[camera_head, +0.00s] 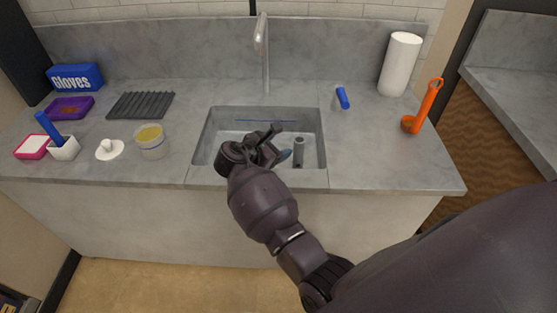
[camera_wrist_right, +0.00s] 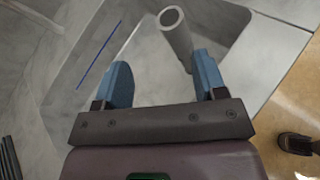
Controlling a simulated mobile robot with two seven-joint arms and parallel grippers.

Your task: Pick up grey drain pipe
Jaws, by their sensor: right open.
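The grey drain pipe (camera_head: 298,152) stands upright in the sink, right of its middle. In the right wrist view the pipe (camera_wrist_right: 178,38) shows its round hollow top, between and beyond my two blue fingertips, closer to the right-hand finger. My right gripper (camera_head: 280,150) is over the sink, just left of the pipe. In the right wrist view the right gripper (camera_wrist_right: 163,80) is open, with nothing between its fingers. I cannot tell whether the right-hand finger touches the pipe. The sink (camera_head: 317,125) is partly hidden by my right arm. My left gripper is not in view.
A metal faucet (camera_head: 264,55) rises behind the sink. A paper roll (camera_head: 400,65), an orange ladle (camera_head: 425,108) and a blue-handled item (camera_head: 342,98) stand to the right. A cup (camera_head: 150,142), a drying rack (camera_head: 141,105) and a glove box (camera_head: 75,77) are left.

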